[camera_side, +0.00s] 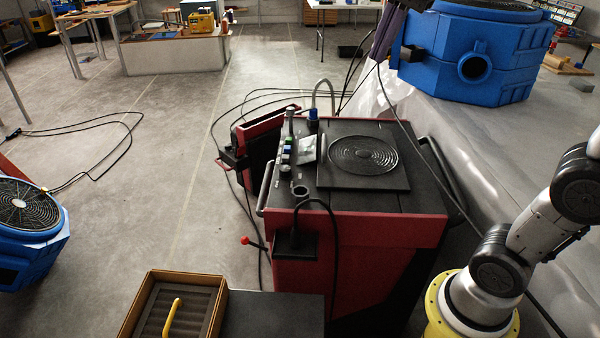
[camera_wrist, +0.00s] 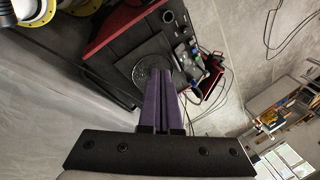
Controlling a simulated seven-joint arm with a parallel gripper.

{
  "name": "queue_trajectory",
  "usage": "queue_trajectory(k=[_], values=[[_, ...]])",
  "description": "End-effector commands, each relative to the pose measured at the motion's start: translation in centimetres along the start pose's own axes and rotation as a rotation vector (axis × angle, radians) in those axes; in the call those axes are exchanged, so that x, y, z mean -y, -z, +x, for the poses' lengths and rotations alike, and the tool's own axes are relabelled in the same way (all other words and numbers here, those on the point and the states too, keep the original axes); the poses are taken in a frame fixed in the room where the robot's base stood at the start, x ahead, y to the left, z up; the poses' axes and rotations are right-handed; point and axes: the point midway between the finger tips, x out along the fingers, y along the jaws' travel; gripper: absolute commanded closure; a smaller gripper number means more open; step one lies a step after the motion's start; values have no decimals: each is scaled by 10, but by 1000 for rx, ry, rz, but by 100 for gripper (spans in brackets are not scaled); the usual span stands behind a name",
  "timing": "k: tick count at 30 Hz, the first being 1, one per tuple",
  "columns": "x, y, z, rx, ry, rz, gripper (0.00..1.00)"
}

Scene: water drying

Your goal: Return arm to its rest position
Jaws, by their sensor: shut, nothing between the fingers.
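My gripper (camera_wrist: 166,74) shows in the wrist view as two long purple fingers side by side, shut with nothing between them. They point toward the black round-ringed plate on top of a red and black cart, and appear apart from it. In the side view, purple finger-like parts (camera_side: 386,36) show at the top edge, beside a blue blower; the rest of the gripper is cut off there. My arm rises from its yellow-ringed base at the lower right of the side view and leaves the frame at the right edge.
The red and black cart (camera_side: 356,228) stands mid-frame with cables and small fittings on top. One blue blower (camera_side: 436,66) sits at upper right, another (camera_side: 30,250) at left. A tray (camera_side: 213,318) holds a yellow handle (camera_side: 172,316). Loose cables cross the floor; open floor lies left of the cart.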

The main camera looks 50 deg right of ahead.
Motion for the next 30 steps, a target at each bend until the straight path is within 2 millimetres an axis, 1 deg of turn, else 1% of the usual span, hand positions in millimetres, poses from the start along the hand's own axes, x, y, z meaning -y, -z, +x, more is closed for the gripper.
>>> queue_trajectory(k=[1,5,6,8,9,11,12,15,18,20,24,30], values=[[-21,-7,1,8,20,-83,100],[-68,-22,15,19,67,-325,100],[-82,-27,22,21,81,-403,100],[-103,-34,34,23,102,-521,100],[-117,-38,44,23,115,-603,100],[-136,-44,60,21,131,-729,100],[-149,-48,72,18,142,-817,100],[-176,-56,103,14,158,-1040,100],[-190,-62,129,16,155,-1231,100],[-190,-63,135,5,165,-1323,100],[-181,-63,134,-37,201,-1459,100],[-180,-63,134,-44,203,-1506,100]])
